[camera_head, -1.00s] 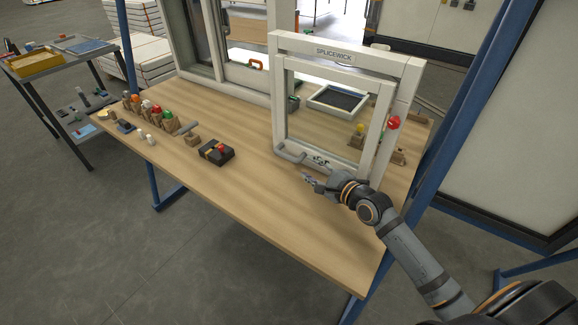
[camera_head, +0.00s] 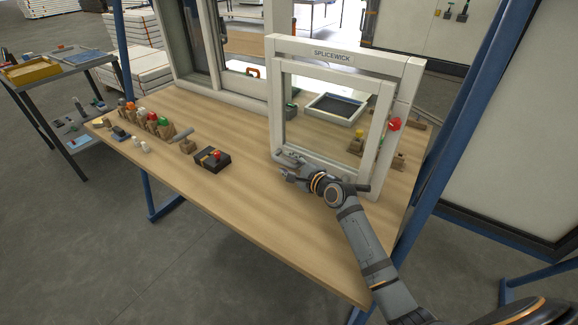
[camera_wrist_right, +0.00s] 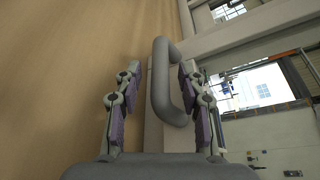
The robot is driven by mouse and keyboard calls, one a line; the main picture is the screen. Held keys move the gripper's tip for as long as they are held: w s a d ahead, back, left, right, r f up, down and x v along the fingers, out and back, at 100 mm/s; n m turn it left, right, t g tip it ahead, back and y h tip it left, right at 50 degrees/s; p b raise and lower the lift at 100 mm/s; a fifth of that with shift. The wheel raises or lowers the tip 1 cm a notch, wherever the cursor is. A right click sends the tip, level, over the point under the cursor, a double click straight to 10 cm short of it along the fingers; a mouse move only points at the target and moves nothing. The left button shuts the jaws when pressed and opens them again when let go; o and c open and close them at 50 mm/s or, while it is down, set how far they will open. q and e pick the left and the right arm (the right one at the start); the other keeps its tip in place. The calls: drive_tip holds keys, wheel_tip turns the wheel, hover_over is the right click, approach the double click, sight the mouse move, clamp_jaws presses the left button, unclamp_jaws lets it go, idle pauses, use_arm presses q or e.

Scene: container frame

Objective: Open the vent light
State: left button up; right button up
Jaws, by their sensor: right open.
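The vent light is a pale window sash (camera_head: 378,130) in an upright white frame (camera_head: 300,48) labelled SPLICEWICK, on the workbench. A grey bar handle (camera_head: 287,158) is at its bottom left. My right gripper (camera_head: 285,174) is just in front of the handle, low by the bottom rail. In the right wrist view, the handle (camera_wrist_right: 160,95) lies between the two open fingers of the right gripper (camera_wrist_right: 160,75), nearer the right finger. The fingers are not closed on it. The sash appears to sit in its frame; I cannot tell any small gap. My left gripper is not in view.
A black box with a red button (camera_head: 212,160) and several coloured knobs on wooden blocks (camera_head: 150,118) stand to the left. A larger window (camera_head: 235,85) is behind. The front of the bench is clear.

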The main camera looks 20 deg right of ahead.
clamp_jaws()
idle(0.3)
